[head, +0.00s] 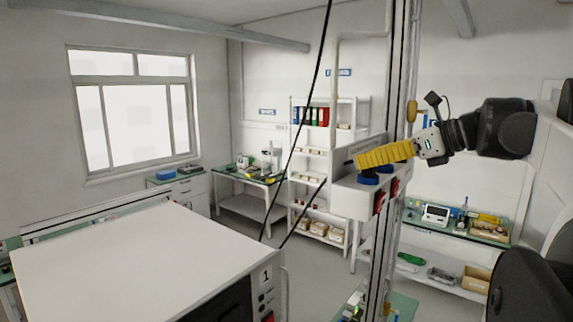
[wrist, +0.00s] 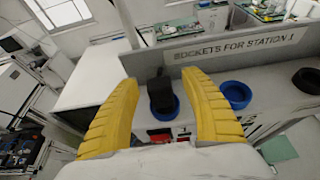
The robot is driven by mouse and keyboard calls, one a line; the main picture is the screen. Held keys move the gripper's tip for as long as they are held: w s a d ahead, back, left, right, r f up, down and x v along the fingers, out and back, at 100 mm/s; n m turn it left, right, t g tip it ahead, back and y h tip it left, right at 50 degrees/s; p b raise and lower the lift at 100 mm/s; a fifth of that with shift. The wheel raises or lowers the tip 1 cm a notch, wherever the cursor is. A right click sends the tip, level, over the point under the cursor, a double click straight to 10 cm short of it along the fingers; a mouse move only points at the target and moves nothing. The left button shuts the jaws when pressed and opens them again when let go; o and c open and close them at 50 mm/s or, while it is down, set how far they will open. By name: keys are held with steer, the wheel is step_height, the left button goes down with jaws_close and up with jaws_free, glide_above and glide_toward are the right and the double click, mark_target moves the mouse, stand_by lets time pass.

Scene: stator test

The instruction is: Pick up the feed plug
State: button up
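A black plug (wrist: 161,92), which looks like the feed plug, stands in a blue ring socket (wrist: 168,114) on the light shelf in the wrist view. My gripper (wrist: 160,92) has two yellow ribbed fingers, spread wide and empty. In the picture the plug lies between the fingertips; I cannot tell how far beyond them it is. In the head view my gripper (head: 362,160) reaches in from the right, just above the white socket box (head: 350,202). I cannot make out the plug there; the fingers cover that part.
A second blue socket (wrist: 235,92) and a black ring (wrist: 307,80) sit right of the plug. A panel lettered "SOCKETS FOR STATION 1" (wrist: 240,46) rises behind them. Dark cables hang left of the socket box, near a white cabinet (head: 140,260). A vertical post stands beside the box.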

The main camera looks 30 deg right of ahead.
jaws_close()
steer(key=shift+r, duration=0.55)
steer(key=r, duration=0.1)
steer(key=r+b, duration=0.1)
steer(key=r, duration=0.1)
steer(key=shift+s+d+r, duration=0.25)
steer(key=shift+s+d, duration=0.05)
steer(key=shift+s, duration=0.1)
steer(key=s+d+r+b, duration=0.2)
steer(key=s+d+r, duration=0.4)
steer(key=s, duration=0.3)
steer(key=shift+r, duration=0.25)
